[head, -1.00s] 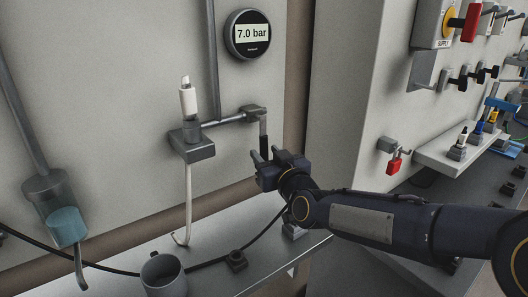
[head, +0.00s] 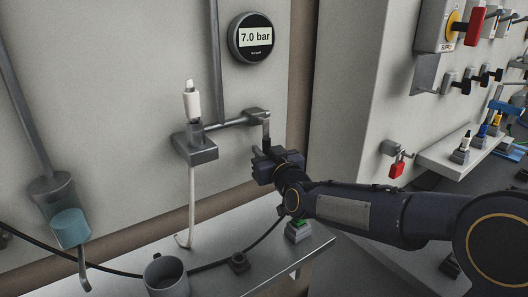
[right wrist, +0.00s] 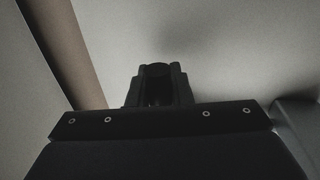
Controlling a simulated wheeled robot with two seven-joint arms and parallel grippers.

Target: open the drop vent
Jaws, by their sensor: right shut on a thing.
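The drop vent appears to be the small valve (head: 256,115) at the right end of a short grey pipe on the wall panel. Its lever (head: 266,130) hangs straight down, with a dark grip at its lower end. My right gripper (head: 263,152) is at that lower end, shut on the grip. In the right wrist view its dark jaws (right wrist: 160,85) are seen against the grey panel, and the lever cannot be made out. The gauge (head: 253,37) above reads 7.0 bar. My left gripper is not in view.
A grey block with a white fitting (head: 192,103) sits left of the valve, a white tube hanging below it. A shelf below holds a grey cup (head: 165,274) and a green-topped block (head: 298,230). A red padlock (head: 396,169) hangs on the right-hand panel.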

